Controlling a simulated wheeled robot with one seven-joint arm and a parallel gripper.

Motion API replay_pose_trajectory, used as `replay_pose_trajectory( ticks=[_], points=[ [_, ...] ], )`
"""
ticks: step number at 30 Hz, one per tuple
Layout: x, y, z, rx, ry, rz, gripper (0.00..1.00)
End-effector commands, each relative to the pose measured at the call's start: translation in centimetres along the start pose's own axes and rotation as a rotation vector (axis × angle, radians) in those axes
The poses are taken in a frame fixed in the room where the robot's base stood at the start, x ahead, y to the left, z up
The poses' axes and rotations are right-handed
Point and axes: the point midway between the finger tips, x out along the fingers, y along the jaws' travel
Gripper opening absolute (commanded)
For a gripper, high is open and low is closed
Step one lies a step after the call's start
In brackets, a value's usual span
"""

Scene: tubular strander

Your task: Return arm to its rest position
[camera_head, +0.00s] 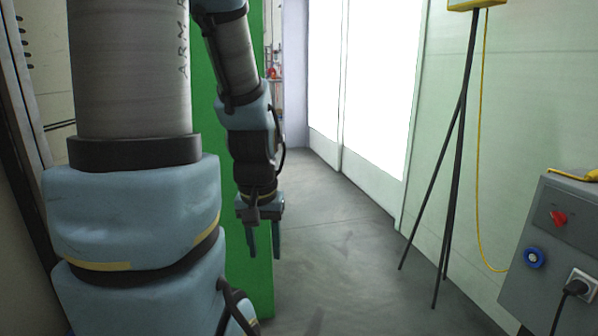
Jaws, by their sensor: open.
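My gripper (263,242) hangs from the end of my arm, left of the middle of the head camera view. Its two fingers point down and stand apart with nothing between them. My arm's large blue and grey links fill the left side of the view. The gripper is in front of a green panel (262,285) and above the grey floor; I cannot tell the gap to the panel.
A black tripod (461,110) with a yellow cable stands at the right. A grey control box (553,250) with a red switch and a black plug is at the lower right. Bright white panels (375,80) line the far wall. Grey floor (335,240) is clear between.

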Motion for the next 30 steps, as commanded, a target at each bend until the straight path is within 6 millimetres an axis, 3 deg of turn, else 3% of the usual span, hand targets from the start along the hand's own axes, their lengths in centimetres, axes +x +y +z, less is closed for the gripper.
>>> replay_pose_trajectory(
  ticks=[1, 21, 25, 30],
  points=[
    [-2.3, 0.0, -0.3, 0.001, 0.0, 0.0, 0.44],
    [-22.6, 0.1, -3.2, 0.002, 0.002, 0.0, 0.44],
    [-25.2, 0.1, -3.6, 0.002, 0.002, 0.0, 0.44],
    [-26.6, 0.2, -3.8, 0.002, 0.002, 0.0, 0.44]
  ],
)
